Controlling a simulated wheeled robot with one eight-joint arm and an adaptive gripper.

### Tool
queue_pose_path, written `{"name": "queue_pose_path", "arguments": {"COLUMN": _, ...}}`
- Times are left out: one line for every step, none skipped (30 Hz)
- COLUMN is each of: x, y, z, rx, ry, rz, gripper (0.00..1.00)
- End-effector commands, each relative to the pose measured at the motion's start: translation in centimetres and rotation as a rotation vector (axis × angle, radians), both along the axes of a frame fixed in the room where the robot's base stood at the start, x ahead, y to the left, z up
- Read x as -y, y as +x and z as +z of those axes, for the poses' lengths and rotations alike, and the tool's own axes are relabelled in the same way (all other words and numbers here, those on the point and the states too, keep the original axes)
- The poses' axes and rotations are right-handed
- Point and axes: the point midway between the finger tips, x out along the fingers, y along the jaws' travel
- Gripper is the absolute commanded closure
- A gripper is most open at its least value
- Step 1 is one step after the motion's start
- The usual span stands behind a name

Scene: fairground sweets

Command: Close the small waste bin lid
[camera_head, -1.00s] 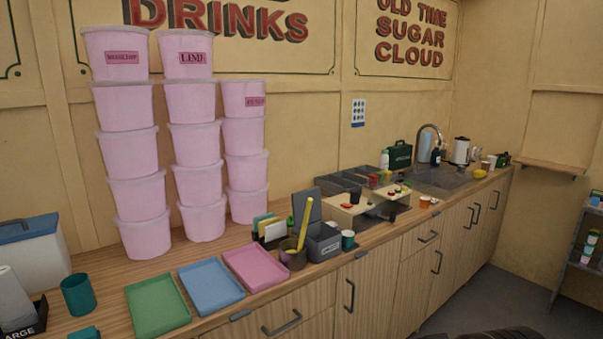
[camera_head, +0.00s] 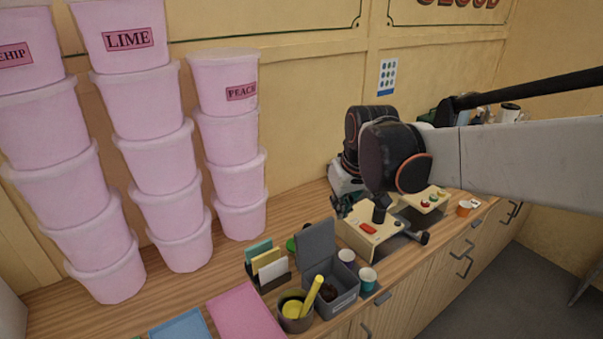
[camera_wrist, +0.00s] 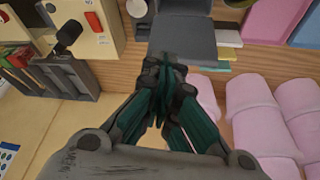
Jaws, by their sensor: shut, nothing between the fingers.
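The small waste bin (camera_head: 346,301) is a grey box on the counter, with something dark inside. Its grey lid (camera_head: 316,246) stands open, raised at the back edge. In the wrist view the lid (camera_wrist: 184,32) shows at top centre, just beyond my fingertips. My gripper (camera_head: 338,208) is above and behind the lid, a little to its right in the head view. In the wrist view my gripper (camera_wrist: 168,68) has its dark green fingers brought together, with nothing between them. I cannot tell whether the fingertips touch the lid.
A brown pot (camera_head: 293,318) with a yellow-handled tool stands left of the bin, and a card holder (camera_head: 268,268) behind it. Small cups (camera_head: 367,280) stand at its right. A beige control box (camera_head: 366,232) is behind right. Pink tubs (camera_head: 236,175) are stacked at left.

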Motion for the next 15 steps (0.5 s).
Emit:
{"name": "queue_pose_path", "arguments": {"x": -1.1, "y": 1.7, "z": 1.2, "rx": -0.014, "ry": -0.004, "rz": 0.022, "gripper": 1.00}}
{"name": "queue_pose_path", "arguments": {"x": -1.7, "y": 2.5, "z": 1.3, "rx": -0.023, "ry": -0.006, "rz": 0.036, "gripper": 1.00}}
{"name": "queue_pose_path", "arguments": {"x": -2.5, "y": 3.5, "z": 1.4, "rx": -0.036, "ry": -0.010, "rz": 0.054, "gripper": 1.00}}
{"name": "queue_pose_path", "arguments": {"x": -3.1, "y": 4.3, "z": 1.4, "rx": -0.044, "ry": -0.013, "rz": 0.067, "gripper": 1.00}}
{"name": "queue_pose_path", "arguments": {"x": -3.7, "y": 5.0, "z": 1.4, "rx": -0.054, "ry": -0.015, "rz": 0.080, "gripper": 1.00}}
{"name": "queue_pose_path", "arguments": {"x": -4.4, "y": 5.9, "z": 1.3, "rx": -0.067, "ry": -0.018, "rz": 0.096, "gripper": 1.00}}
{"name": "queue_pose_path", "arguments": {"x": -5.0, "y": 6.5, "z": 1.2, "rx": -0.073, "ry": -0.021, "rz": 0.110, "gripper": 1.00}}
{"name": "queue_pose_path", "arguments": {"x": -5.6, "y": 7.1, "z": 1.1, "rx": -0.081, "ry": -0.023, "rz": 0.122, "gripper": 1.00}}
{"name": "queue_pose_path", "arguments": {"x": -6.3, "y": 7.9, "z": 0.9, "rx": -0.092, "ry": -0.026, "rz": 0.137, "gripper": 1.00}}
{"name": "queue_pose_path", "arguments": {"x": -6.7, "y": 8.3, "z": 0.7, "rx": -0.099, "ry": -0.028, "rz": 0.146, "gripper": 1.00}}
{"name": "queue_pose_path", "arguments": {"x": -7.1, "y": 8.8, "z": 0.5, "rx": -0.106, "ry": -0.030, "rz": 0.156, "gripper": 1.00}}
{"name": "queue_pose_path", "arguments": {"x": -7.7, "y": 9.3, "z": 0.2, "rx": -0.113, "ry": -0.033, "rz": 0.167, "gripper": 1.00}}
{"name": "queue_pose_path", "arguments": {"x": -8.0, "y": 9.6, "z": 0.1, "rx": -0.119, "ry": -0.035, "rz": 0.176, "gripper": 1.00}}
{"name": "queue_pose_path", "arguments": {"x": -8.4, "y": 9.9, "z": -0.1, "rx": -0.123, "ry": -0.036, "rz": 0.182, "gripper": 1.00}}
{"name": "queue_pose_path", "arguments": {"x": -8.7, "y": 10.2, "z": -0.3, "rx": -0.128, "ry": -0.037, "rz": 0.190, "gripper": 1.00}}
